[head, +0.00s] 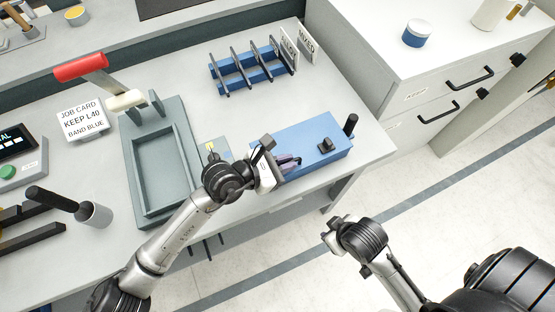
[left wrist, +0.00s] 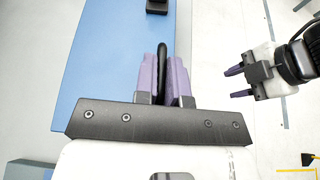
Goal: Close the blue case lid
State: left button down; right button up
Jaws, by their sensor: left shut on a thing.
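The blue case (head: 305,140) sits at the right front corner of the bench. Its blue top looks flat in the head view, with a small black block (head: 326,145) on it; I cannot tell whether the lid is fully seated. My left gripper (head: 291,162) is at the case's front edge, its purple fingers shut on a thin black curved handle (left wrist: 163,52), best seen in the left wrist view. The blue top (left wrist: 105,70) fills the left of that view. My right gripper (head: 329,231) is away from the case, over the floor, its fingers apart and empty.
A grey-green tray fixture (head: 165,170) with a red-handled lever (head: 80,67) stands left of the case. A blue rack (head: 250,70) with upright dividers is behind it. A black upright handle (head: 351,125) stands at the case's right end. Drawers (head: 440,80) are at the right.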

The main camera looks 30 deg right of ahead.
pick_arm(q)
jog(key=shift+f, duration=0.25)
jog(key=c, duration=1.2)
grip_release()
jog(key=shift+r, duration=0.1)
jog(key=shift+a+r, duration=0.1)
jog(key=shift+a, duration=0.15)
jog(key=v, duration=1.3)
jog(key=shift+p, duration=0.45)
jog(key=shift+a+r, duration=0.1)
jog(key=shift+a, duration=0.05)
